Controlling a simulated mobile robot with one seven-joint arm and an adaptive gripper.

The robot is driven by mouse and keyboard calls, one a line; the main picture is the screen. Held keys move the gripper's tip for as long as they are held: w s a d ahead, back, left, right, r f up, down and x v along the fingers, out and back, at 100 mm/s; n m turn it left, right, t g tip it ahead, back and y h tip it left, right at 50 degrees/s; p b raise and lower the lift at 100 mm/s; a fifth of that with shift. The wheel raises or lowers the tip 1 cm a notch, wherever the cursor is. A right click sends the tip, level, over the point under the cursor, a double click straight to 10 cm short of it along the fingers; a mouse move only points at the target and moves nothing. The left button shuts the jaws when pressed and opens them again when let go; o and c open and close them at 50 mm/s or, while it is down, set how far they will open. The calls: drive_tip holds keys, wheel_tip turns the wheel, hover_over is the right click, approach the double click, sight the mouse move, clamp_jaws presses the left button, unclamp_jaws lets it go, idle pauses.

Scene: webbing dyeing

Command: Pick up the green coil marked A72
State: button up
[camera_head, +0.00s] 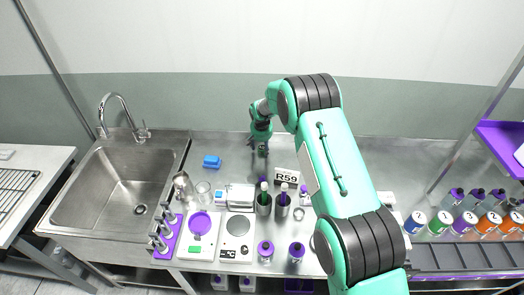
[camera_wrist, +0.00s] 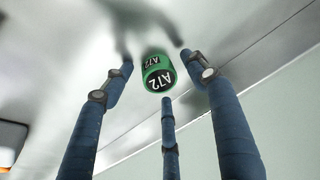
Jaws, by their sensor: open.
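The green coil marked A72 (camera_wrist: 158,74) rests on the steel worktop in the wrist view, with black labels and white lettering. My gripper (camera_wrist: 158,66) has three blue fingers, spread open around the coil. Gaps show between the left and right fingertips and the coil. The lower fingertip is close to the coil's lower edge, and I cannot tell whether it touches. In the head view my gripper (camera_head: 261,143) is low over the back of the worktop. A small green patch under it looks like the coil, mostly hidden there.
An R59 sign (camera_head: 286,177) stands in front, right. Nearer are dark cylinders with green bottles (camera_head: 264,203), a scale (camera_head: 237,228) and glassware. A sink (camera_head: 118,185) is left. Coloured spools (camera_head: 463,223) stand right.

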sight(262, 148)
drive_tip(key=c, duration=1.1)
drive_tip(key=shift+c, duration=0.2)
drive_tip(key=shift+r, duration=0.1)
drive_tip(key=shift+r, duration=4.95)
drive_tip(key=shift+c, duration=0.2)
